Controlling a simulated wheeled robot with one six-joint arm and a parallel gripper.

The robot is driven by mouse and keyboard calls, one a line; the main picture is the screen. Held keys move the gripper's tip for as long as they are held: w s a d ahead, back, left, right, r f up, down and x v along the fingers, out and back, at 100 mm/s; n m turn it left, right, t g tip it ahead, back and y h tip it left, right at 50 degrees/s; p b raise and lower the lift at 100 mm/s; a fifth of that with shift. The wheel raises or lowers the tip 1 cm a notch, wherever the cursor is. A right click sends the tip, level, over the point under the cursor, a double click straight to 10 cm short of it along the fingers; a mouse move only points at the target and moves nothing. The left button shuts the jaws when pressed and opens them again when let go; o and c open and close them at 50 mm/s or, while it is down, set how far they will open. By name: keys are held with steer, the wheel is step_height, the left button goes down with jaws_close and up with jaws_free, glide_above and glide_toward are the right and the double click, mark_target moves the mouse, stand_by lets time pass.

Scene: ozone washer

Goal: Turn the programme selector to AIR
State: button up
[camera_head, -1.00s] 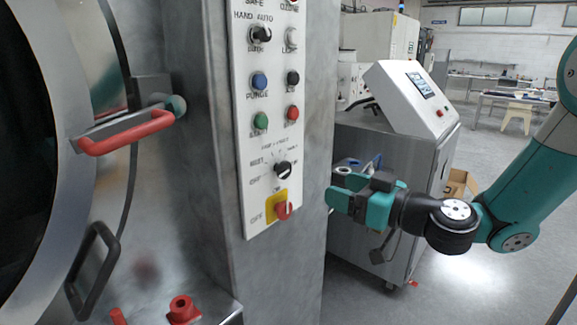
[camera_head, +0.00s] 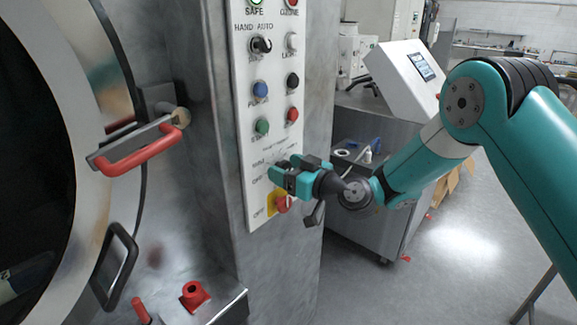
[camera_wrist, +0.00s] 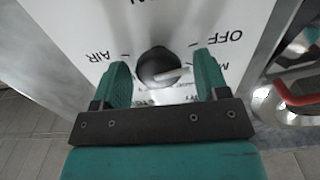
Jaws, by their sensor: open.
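The programme selector is a round black knob (camera_wrist: 157,66) on a white panel in the wrist view. A pale pointer line on it points right and slightly down in that view, away from the AIR label at the left. OFF is printed to the upper right, with a partly hidden label below it. My gripper (camera_wrist: 162,72) is open, with one teal finger on each side of the knob; I cannot tell if they touch it. In the head view my gripper (camera_head: 276,174) is at the lower panel and hides the knob.
The white control panel (camera_head: 246,110) carries several buttons and switches above my gripper. A red switch (camera_head: 282,204) on a yellow plate sits just below it. A door with a red handle (camera_head: 142,152) stands at the left. Open floor (camera_head: 460,240) lies to the right.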

steer(key=shift+c, duration=0.3)
steer(key=c, duration=0.8)
